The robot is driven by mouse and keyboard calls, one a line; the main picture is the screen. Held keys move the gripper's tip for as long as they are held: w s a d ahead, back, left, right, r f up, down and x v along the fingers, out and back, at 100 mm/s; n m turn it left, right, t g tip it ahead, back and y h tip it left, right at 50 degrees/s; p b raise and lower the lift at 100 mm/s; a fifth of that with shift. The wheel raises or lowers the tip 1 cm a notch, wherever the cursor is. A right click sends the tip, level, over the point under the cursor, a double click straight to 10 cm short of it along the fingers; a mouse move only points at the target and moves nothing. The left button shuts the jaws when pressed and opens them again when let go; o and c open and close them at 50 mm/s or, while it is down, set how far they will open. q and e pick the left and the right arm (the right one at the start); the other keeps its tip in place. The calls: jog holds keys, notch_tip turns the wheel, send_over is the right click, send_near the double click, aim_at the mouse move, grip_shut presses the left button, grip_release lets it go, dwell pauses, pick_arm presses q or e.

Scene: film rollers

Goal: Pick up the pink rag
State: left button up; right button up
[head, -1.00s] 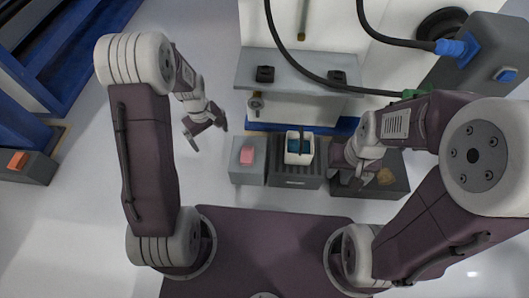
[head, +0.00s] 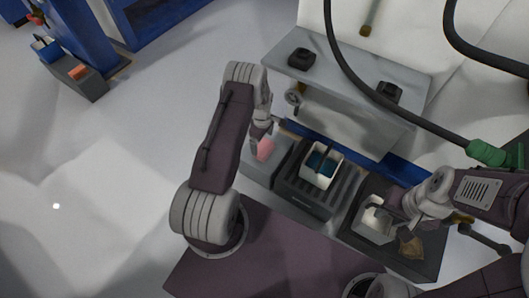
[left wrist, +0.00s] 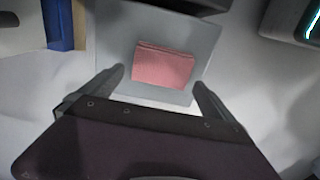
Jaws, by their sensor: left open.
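The pink rag (head: 265,148) lies on a grey block (head: 262,174) left of the dark ribbed crate in the head view, partly hidden by my left arm. In the left wrist view the folded pink rag (left wrist: 165,66) lies flat on a light grey top, ahead of the fingertips. My left gripper (left wrist: 158,82) is open and empty, with a finger on each side below the rag in that view. In the head view my left gripper (head: 259,138) is beside the rag, mostly hidden by its arm. My right gripper (head: 388,210) is by a white container (head: 372,226); its jaws are unclear.
A dark ribbed crate (head: 300,196) holds a white bin (head: 321,165) with blue contents. A dark tray (head: 400,262) with a tan piece (head: 411,248) stands to its right. A grey shelf (head: 345,72) with black knobs rises behind.

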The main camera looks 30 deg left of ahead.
aim_at(264, 147)
pick_arm(q)
jog(key=f+b, duration=0.4)
jog(key=f, duration=0.1)
jog(key=shift+s+d+f, duration=0.1)
jog(key=shift+s+d, duration=0.05)
jog(key=shift+d, duration=0.25)
jog(key=c, duration=1.1)
jog(key=shift+r+p, duration=0.4)
jog(key=shift+r, duration=0.3)
jog(key=r+p, duration=0.2)
jog(key=r, duration=0.1)
jog(key=r+p, duration=0.1)
jog(key=p, duration=0.1)
jog(key=shift+s+d+r, duration=0.25)
jog(key=shift+s+d, duration=0.1)
jog(key=s+d+r+p, duration=0.1)
jog(key=s+d+p, duration=0.1)
jog(key=s+d+r+p, duration=0.2)
jog(key=d, duration=0.1)
jog(key=s+d+r+p, duration=0.2)
jog(key=s+d, duration=0.1)
jog(key=shift+r, duration=0.2)
